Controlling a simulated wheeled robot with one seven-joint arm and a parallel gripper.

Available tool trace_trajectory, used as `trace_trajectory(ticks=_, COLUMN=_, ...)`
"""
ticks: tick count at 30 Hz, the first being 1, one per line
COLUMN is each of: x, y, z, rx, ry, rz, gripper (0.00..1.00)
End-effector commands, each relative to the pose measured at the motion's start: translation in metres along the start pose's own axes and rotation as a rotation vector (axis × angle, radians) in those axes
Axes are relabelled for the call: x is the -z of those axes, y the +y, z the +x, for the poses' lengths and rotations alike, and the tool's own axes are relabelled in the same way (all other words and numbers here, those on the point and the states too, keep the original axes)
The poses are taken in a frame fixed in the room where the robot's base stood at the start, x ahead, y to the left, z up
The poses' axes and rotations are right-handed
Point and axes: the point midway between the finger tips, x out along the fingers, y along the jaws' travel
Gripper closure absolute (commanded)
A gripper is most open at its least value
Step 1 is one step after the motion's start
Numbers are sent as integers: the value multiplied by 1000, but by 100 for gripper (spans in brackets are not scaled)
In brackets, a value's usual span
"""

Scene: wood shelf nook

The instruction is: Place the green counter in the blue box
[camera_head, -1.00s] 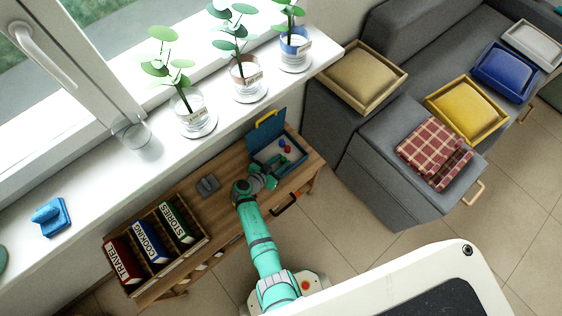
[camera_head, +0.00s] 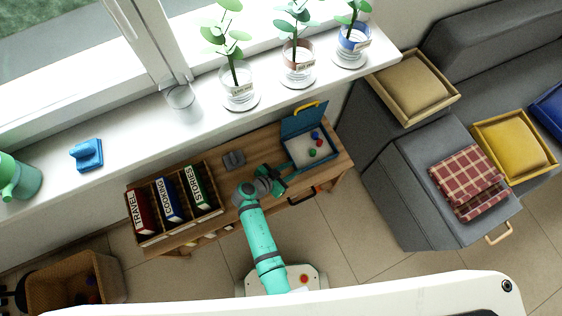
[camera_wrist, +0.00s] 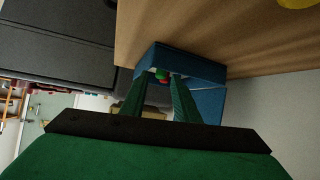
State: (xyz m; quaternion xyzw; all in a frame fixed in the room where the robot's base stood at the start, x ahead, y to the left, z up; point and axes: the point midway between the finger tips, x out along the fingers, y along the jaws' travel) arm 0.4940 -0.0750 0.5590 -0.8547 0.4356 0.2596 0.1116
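The blue box (camera_head: 326,158) stands at the right end of the wooden bench with its lid (camera_head: 301,121) raised. The green counter (camera_head: 312,153) lies inside on its pale floor, near a red counter (camera_head: 318,142) and a blue counter (camera_head: 314,135). My gripper (camera_head: 283,178) is just left of the box, apart from the counters. In the wrist view, my gripper (camera_wrist: 160,77) has its two fingers spread with a gap between them. The blue box (camera_wrist: 190,63) and the green counter (camera_wrist: 165,82) show beyond the gap, and nothing is held.
A grey object (camera_head: 233,160) and a crate of books (camera_head: 203,213) share the wooden bench (camera_head: 262,148). Potted plants stand on the sill above. A grey sofa with trays is at right, a wicker basket (camera_head: 113,280) at lower left.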

Motion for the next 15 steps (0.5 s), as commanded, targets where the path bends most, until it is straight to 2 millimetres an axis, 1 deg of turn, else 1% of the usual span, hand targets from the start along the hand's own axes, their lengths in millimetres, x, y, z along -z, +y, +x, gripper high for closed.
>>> trace_trajectory(ticks=1, x=-12, y=13, z=-2, rx=27, ry=-29, rz=-33, gripper=72)
trace_trajectory(ticks=5, x=-40, y=37, z=-18, rx=142, ry=-109, rz=-132, gripper=72)
trace_trajectory(ticks=6, x=-47, y=45, z=-25, rx=184, ry=-130, rz=-162, gripper=72)
trace_trajectory(ticks=8, x=-57, y=56, z=-38, rx=250, ry=-157, rz=-204, gripper=72)
trace_trajectory(ticks=9, x=-61, y=63, z=-48, rx=294, ry=-171, rz=-227, gripper=72)
trace_trajectory(ticks=11, x=-66, y=73, z=-64, rx=360, ry=-185, rz=-260, gripper=72)
trace_trajectory(ticks=12, x=-68, y=80, z=-75, rx=404, ry=-189, rz=-278, gripper=72)
trace_trajectory(ticks=14, x=-67, y=89, z=-94, rx=468, ry=-189, rz=-302, gripper=72)
trace_trajectory(ticks=15, x=-66, y=96, z=-107, rx=510, ry=-185, rz=-315, gripper=72)
